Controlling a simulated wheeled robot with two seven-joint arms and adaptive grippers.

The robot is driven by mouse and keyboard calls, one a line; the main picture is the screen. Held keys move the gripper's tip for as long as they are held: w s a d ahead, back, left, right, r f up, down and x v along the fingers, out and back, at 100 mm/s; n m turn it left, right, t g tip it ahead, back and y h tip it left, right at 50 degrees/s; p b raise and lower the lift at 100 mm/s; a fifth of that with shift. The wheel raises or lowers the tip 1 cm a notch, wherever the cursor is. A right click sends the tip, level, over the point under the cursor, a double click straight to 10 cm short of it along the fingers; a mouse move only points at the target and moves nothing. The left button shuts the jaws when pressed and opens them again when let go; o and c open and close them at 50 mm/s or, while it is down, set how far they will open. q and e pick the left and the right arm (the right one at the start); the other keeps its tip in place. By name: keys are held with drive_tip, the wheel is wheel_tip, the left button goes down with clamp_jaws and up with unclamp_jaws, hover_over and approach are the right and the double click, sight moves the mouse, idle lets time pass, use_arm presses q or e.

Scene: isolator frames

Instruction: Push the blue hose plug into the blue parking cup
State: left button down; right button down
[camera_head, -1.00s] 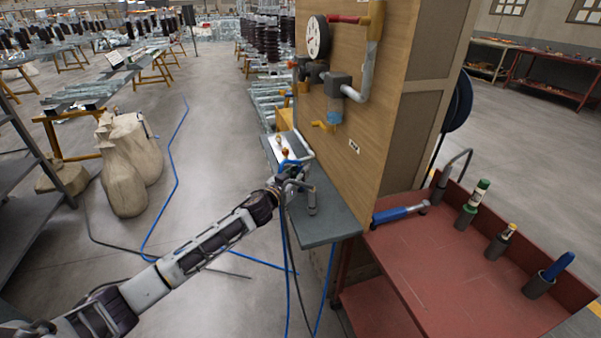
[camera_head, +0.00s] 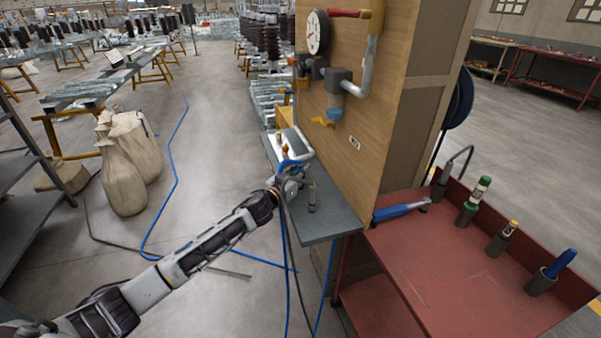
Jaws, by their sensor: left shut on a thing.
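My left gripper (camera_head: 291,180) is at the near side of the grey shelf (camera_head: 328,226), against the wooden panel. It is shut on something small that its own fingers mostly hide. A bright blue part (camera_head: 290,164) shows just beyond the fingers; I take it for the blue hose plug or its hose, but it is too small to be sure. Blue hoses (camera_head: 285,262) hang down below the gripper. A small grey upright cylinder (camera_head: 311,202) stands on the shelf right of the gripper. I cannot make out the blue parking cup for certain. My right gripper is out of view.
The panel carries a gauge (camera_head: 317,33), pipes and a yellow lever (camera_head: 322,122), close right of the gripper. A red cart (camera_head: 455,285) with tools in dark cups stands at the right.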

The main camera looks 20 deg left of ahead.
use_arm(q)
drive_tip(key=c, duration=1.2)
unclamp_jaws()
drive_tip(key=shift+s, duration=0.15)
drive_tip(key=v, duration=1.1)
drive_tip(key=shift+s+a, duration=0.15)
drive_tip(key=shift+s, duration=0.2)
idle(0.6)
